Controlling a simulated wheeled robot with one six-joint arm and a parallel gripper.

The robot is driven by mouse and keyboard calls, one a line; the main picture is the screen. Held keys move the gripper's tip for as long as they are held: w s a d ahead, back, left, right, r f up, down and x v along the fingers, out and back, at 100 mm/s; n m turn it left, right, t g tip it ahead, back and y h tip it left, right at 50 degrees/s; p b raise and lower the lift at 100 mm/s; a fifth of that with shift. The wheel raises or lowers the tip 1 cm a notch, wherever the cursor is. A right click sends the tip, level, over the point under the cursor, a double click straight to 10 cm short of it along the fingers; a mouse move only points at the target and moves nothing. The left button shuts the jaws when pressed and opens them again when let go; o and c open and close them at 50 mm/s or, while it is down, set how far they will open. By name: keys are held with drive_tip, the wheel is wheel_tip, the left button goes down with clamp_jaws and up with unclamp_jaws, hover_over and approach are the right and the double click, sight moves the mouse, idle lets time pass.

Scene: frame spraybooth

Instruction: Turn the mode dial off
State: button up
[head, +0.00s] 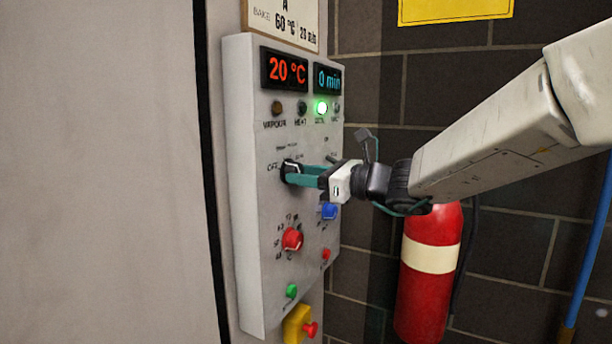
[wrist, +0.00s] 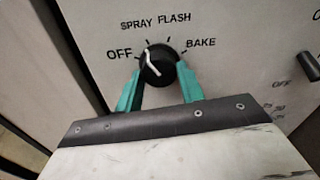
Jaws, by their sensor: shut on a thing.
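The mode dial (wrist: 157,66) is a round black knob with a white pointer line on a pale panel. Labels OFF, SPRAY, FLASH and BAKE run around its upper side. In the wrist view the pointer leans up and left, near the SPRAY tick and to the right of OFF. My gripper (wrist: 158,80) has its teal fingers on either side of the knob, shut on it. In the head view the dial (head: 290,171) sits mid-panel, partly hidden by my gripper (head: 298,174), which reaches in from the right.
The control panel (head: 248,210) also carries a red knob (head: 292,239), a blue knob (head: 329,211), a green button (head: 291,291) and a lit green lamp (head: 321,107). Displays read 20 °C and 0 min. A yellow box with a red button (head: 310,329) is below. A fire extinguisher (head: 428,285) stands right.

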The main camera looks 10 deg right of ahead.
drive_tip(key=shift+n, duration=3.6)
drive_tip(key=o, duration=1)
drive_tip(key=shift+c, duration=0.2)
drive_tip(key=v, duration=0.7)
drive_tip(key=shift+s+d, duration=0.2)
drive_tip(key=shift+d, duration=0.15)
